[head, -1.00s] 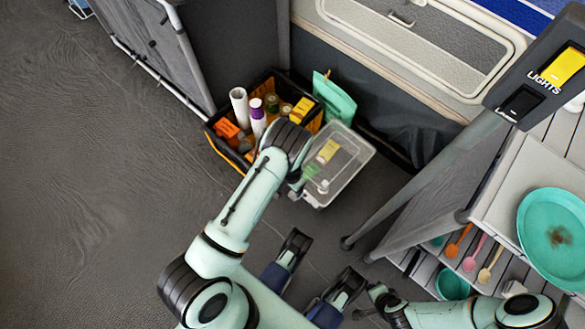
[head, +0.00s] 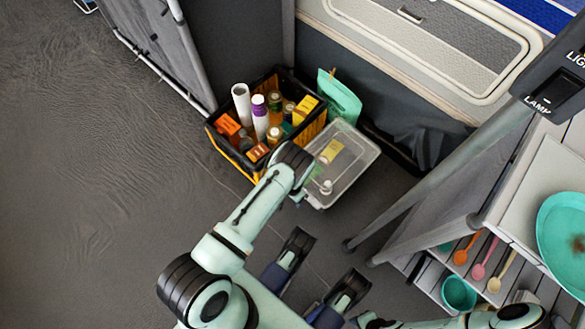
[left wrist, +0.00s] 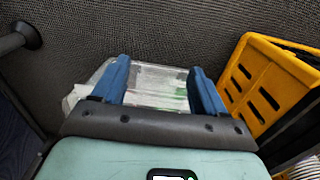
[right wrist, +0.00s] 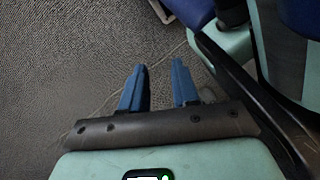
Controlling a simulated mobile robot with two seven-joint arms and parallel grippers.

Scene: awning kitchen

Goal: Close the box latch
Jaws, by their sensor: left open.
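The box (head: 357,167) is a clear plastic case with a translucent lid, lying on the dark floor beside the crate. Small items, including a yellow one, show through it. The lid looks down over the box; I cannot make out the latch or its state. My left arm reaches to the box's near left side and hides the gripper in the head view. In the left wrist view my left gripper (left wrist: 160,82) is open, with the box (left wrist: 155,76) seen between and beyond its fingers; contact is unclear. My right gripper (right wrist: 158,72) is open and empty over bare floor.
A black and yellow crate (head: 228,146) full of bottles and packets stands left of the box. A teal bag (head: 340,98) is behind it. A grey table leg (head: 420,190) and a shelf with spoons and a teal cup (head: 459,293) are at right. Floor at left is clear.

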